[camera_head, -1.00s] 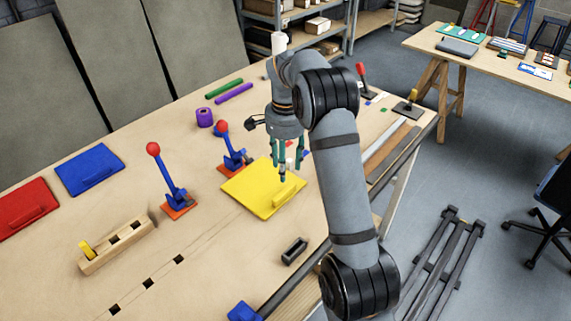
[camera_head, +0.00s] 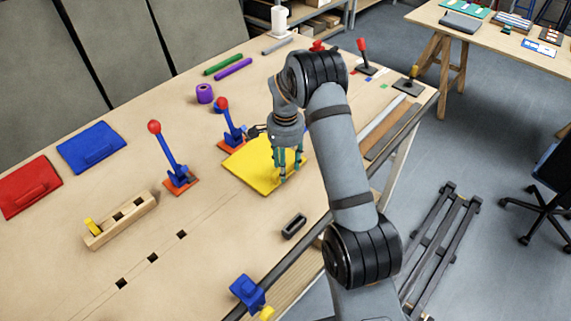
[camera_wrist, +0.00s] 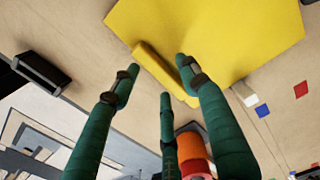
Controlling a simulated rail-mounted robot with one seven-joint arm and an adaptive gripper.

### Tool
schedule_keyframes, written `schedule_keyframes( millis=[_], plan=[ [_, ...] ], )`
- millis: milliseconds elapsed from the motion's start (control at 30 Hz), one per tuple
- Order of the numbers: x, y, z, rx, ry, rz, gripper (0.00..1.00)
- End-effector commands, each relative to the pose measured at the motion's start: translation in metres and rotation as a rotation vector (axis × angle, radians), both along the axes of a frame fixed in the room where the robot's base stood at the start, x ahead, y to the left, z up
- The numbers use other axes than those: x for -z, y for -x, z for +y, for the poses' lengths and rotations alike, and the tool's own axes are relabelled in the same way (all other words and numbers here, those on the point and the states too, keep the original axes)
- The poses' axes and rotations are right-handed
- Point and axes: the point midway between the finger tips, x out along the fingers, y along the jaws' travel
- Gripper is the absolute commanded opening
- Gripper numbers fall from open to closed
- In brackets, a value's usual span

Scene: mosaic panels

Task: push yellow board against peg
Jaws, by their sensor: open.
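The yellow board (camera_head: 248,172) lies flat on the wooden table, and its raised yellow handle bar shows in the wrist view (camera_wrist: 158,66). My gripper (camera_head: 288,178) has green fingers and is open, low over the board's right part. In the wrist view, my gripper's (camera_wrist: 158,72) fingertips are spread near the handle bar, and I cannot tell whether they touch it. A short yellow peg (camera_head: 92,227) stands in a wooden block (camera_head: 122,222) at the left front. I cannot tell whether this is the task's peg. My arm and fingers hide the board's right side.
Two blue levers with red balls, one nearer (camera_head: 172,160) and one close to the board's left corner (camera_head: 228,125), stand on orange bases. A black open box (camera_head: 294,225) lies in front of the board. Blue (camera_head: 90,147) and red (camera_head: 30,187) boards lie far left.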

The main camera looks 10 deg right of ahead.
Motion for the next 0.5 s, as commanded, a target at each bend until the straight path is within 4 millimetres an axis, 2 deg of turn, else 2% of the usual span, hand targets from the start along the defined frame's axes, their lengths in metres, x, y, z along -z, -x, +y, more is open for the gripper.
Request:
schedule_keyframes(
  millis=[300, 500],
  plan=[
    [0.0020, -0.0001, 0.0001, 0.000, -0.001, -0.001, 0.45],
    [0.0018, -0.0001, 0.0000, 0.000, -0.001, -0.001, 0.34]
  ],
)
